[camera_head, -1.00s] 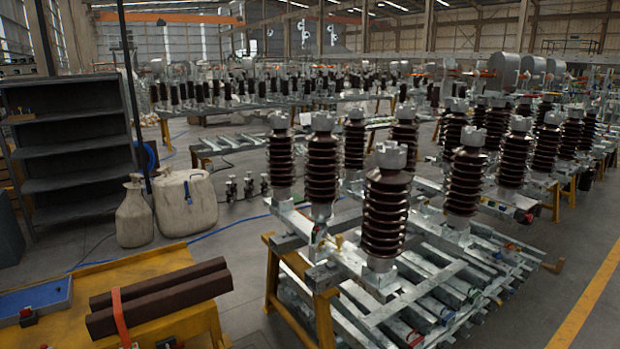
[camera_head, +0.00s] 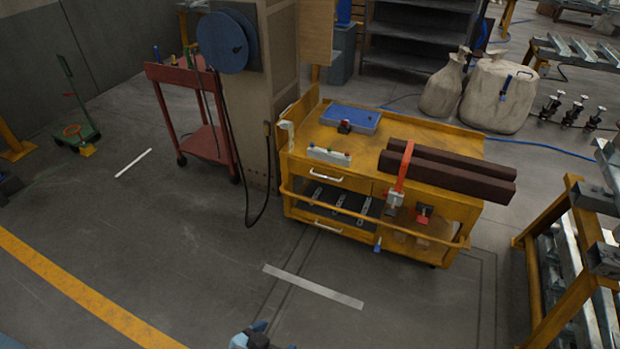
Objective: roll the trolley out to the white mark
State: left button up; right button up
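A yellow trolley (camera_head: 335,172) with drawers, an open shelf and a front rail stands in the middle of the head view. Two dark brown beams (camera_head: 447,173) lie on its top with an orange strap (camera_head: 404,166) across them. A white mark (camera_head: 313,286) lies on the floor in front of it, a gap away from the trolley. A red trolley (camera_head: 204,143) stands to the left, with another white strip (camera_head: 133,163) left of it. A blue and grey part at the bottom edge may be my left gripper (camera_head: 255,338); it is mostly cut off. My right gripper is out of view.
A column with a blue hose reel (camera_head: 222,42) stands between the trolleys, its hose hanging to the floor. A yellow-legged rack (camera_head: 565,265) stands close on the right. Sacks (camera_head: 497,95) stand behind. The floor in front is mostly clear.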

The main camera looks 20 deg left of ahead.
aim_at(364, 145)
jog(key=u, duration=0.25)
jog(key=i+j+z, duration=0.25)
jog(key=i, duration=0.3)
jog(key=i+j+z, duration=0.25)
jog(key=i, duration=0.3)
jog(key=i+j+z, duration=0.2)
jog(key=i+j, duration=0.25)
